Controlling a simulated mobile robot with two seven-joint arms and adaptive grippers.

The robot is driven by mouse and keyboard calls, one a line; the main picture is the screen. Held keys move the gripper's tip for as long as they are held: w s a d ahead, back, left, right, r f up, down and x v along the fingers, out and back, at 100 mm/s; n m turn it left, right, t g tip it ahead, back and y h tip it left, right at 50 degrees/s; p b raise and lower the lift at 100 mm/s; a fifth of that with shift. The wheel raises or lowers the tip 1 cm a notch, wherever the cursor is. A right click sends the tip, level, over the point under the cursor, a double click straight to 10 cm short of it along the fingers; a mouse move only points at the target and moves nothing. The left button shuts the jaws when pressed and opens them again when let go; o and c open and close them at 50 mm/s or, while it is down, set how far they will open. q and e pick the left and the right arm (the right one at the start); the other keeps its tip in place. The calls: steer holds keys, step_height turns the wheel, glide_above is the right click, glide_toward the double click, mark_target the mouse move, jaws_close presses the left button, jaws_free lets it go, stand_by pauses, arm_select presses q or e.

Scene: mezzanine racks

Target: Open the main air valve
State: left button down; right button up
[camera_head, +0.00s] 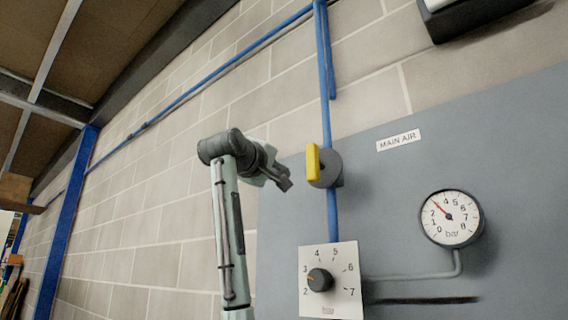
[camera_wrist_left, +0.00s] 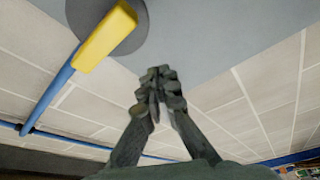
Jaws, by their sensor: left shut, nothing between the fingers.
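The main air valve has a yellow handle (camera_head: 313,162) on a round dark grey body (camera_head: 330,168), set on a vertical blue pipe (camera_head: 326,60). The handle stands upright, roughly in line with the pipe. A label reading "MAIN AIR" (camera_head: 398,140) is to its right on the grey panel. My left gripper (camera_head: 285,184) is just left of and slightly below the handle, shut and empty. In the left wrist view the handle (camera_wrist_left: 106,37) is up and left of the shut fingertips (camera_wrist_left: 158,76), apart from them. My right gripper is not in view.
A pressure gauge (camera_head: 450,218) reads about 3 bar. A dial plate (camera_head: 344,290) with a dark knob (camera_head: 320,280) sits below the valve. A dark box (camera_head: 470,14) is on the wall at top right.

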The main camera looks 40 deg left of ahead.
arm_select(q)
steer(key=r+b+v, duration=0.1)
steer(key=b+v, duration=0.1)
steer(key=v, duration=0.7)
steer(key=shift+s+d+r, duration=0.25)
steer(key=shift+s+d, duration=0.15)
steer(key=shift+s, duration=0.05)
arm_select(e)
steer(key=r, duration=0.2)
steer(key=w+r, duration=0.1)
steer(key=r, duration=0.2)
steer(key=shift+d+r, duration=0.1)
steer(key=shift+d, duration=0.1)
